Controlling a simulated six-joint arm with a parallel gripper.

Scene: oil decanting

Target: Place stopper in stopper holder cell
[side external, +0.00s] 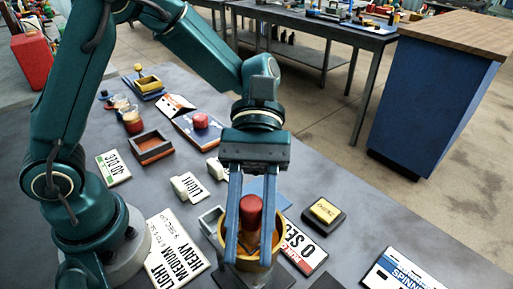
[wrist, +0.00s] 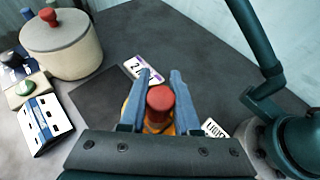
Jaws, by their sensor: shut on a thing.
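A stopper with a red rounded top (side external: 251,205) and a tan lower part is between the two blue fingers of my gripper (side external: 248,258). My gripper is shut on it and points down. In the side view the stopper appears over or inside a round yellow container (side external: 275,232); its lower end is hidden. In the wrist view the red top (wrist: 160,98) lies between the fingers (wrist: 160,78), with yellow showing below it. I cannot tell which item is the stopper holder; an open brown box (side external: 152,147) stands at the back left.
A small grey open box (side external: 208,222) is close left of the yellow container. A large pot (wrist: 62,50) shows in the wrist view.

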